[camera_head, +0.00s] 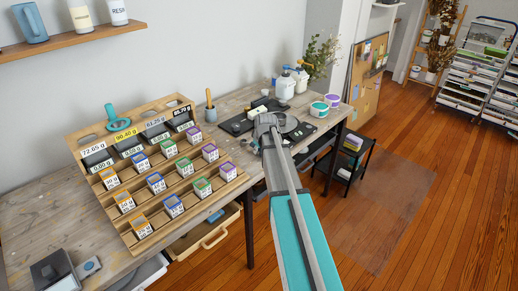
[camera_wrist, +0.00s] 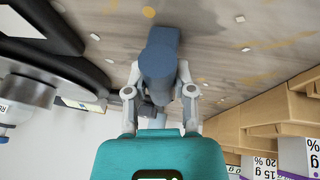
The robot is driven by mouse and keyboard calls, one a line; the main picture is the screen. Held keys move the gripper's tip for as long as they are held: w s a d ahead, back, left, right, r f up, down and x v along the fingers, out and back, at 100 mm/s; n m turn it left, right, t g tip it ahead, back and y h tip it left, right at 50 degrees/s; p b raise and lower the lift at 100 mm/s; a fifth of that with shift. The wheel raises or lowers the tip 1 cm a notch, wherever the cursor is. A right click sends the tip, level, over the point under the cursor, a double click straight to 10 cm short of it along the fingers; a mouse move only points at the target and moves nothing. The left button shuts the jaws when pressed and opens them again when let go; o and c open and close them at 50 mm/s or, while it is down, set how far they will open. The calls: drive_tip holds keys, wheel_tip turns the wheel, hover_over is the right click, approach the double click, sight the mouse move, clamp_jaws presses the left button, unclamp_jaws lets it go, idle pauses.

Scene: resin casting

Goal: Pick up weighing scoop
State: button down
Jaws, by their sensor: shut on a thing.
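In the wrist view, a dark blue piece (camera_wrist: 162,52), which I take to be the weighing scoop, is between the fingers of my gripper (camera_wrist: 160,84). The fingers are closed on its two sides. Its far end lies close to the wooden tabletop (camera_wrist: 215,30); I cannot tell whether it touches. I cannot make out the scoop there.
A wooden rack (camera_head: 133,200) with several labelled small boxes stands left of my arm. A small cup with a wooden stick (camera_head: 210,109) stands behind it. Black equipment (camera_head: 238,125) lies beside my arm's end. White bottles (camera_head: 285,87) and lidded tubs (camera_head: 319,109) stand farther back.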

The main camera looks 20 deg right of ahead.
drive_tip(key=shift+r+p, duration=1.3)
drive_tip(key=shift+r, duration=0.05)
drive_tip(key=s+d+r+p, duration=0.2)
drive_tip(key=s+r+p, duration=0.8)
drive_tip(key=s, duration=0.3)
drive_tip(key=shift+s+d, duration=0.3)
drive_tip(key=shift+s, duration=0.1)
